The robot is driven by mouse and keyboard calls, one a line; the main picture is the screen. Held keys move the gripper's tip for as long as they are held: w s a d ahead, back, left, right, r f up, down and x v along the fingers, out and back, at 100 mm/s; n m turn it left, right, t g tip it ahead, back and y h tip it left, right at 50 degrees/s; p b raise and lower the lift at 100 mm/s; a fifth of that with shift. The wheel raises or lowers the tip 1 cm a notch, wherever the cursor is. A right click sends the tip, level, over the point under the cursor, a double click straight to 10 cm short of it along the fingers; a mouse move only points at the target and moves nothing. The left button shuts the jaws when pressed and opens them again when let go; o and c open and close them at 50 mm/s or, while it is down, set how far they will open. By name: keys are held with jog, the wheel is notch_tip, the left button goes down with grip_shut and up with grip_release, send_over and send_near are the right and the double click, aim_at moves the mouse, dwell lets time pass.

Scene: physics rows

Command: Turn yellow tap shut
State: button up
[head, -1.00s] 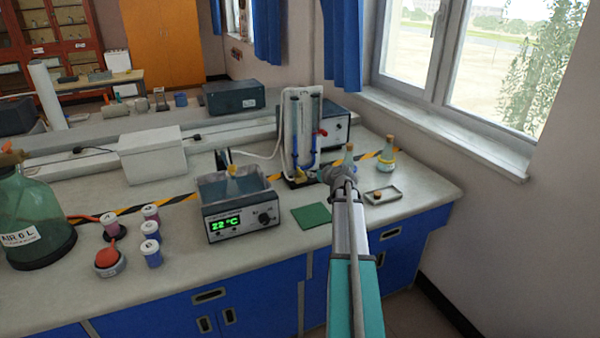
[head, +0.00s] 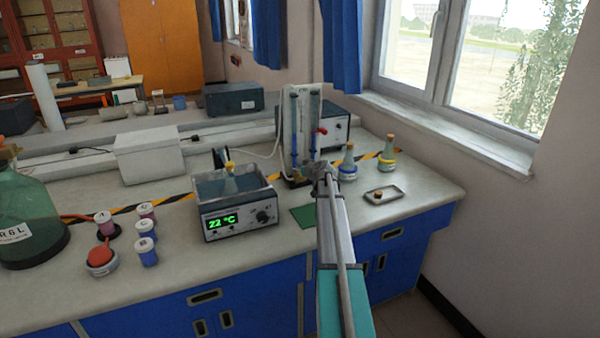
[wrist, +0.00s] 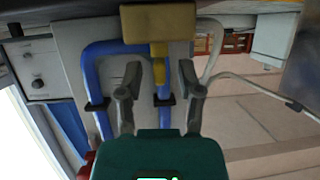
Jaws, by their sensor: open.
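The yellow tap shows in the wrist view as a tan-yellow block (wrist: 158,22) with a narrow yellow handle (wrist: 159,70) pointing down in the picture. It is on the white panel stand (head: 301,115) with blue tubes, at the back of the bench. My gripper (wrist: 160,72) is open, with one finger on each side of the handle in the picture. A gap shows on both sides; depth to the handle is hard to tell. In the head view my gripper (head: 321,168) is at the stand's lower right, and the tap is not clear there.
A red tap (head: 321,131) sits on the stand's right side. Two stoppered flasks, one blue-ringed (head: 347,166) and one yellow-ringed (head: 387,158), stand to the right near a small tray (head: 384,197). A water bath (head: 236,214) is left, and a green mat (head: 303,216) lies in front.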

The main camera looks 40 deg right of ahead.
grip_shut()
dwell(0.3)
jog(key=shift+m+h, duration=0.6)
jog(key=shift+h, duration=0.1)
grip_release()
jog(key=shift+d+n+y, duration=0.1)
jog(key=shift+n+y, duration=0.5)
jog(key=shift+y, duration=0.1)
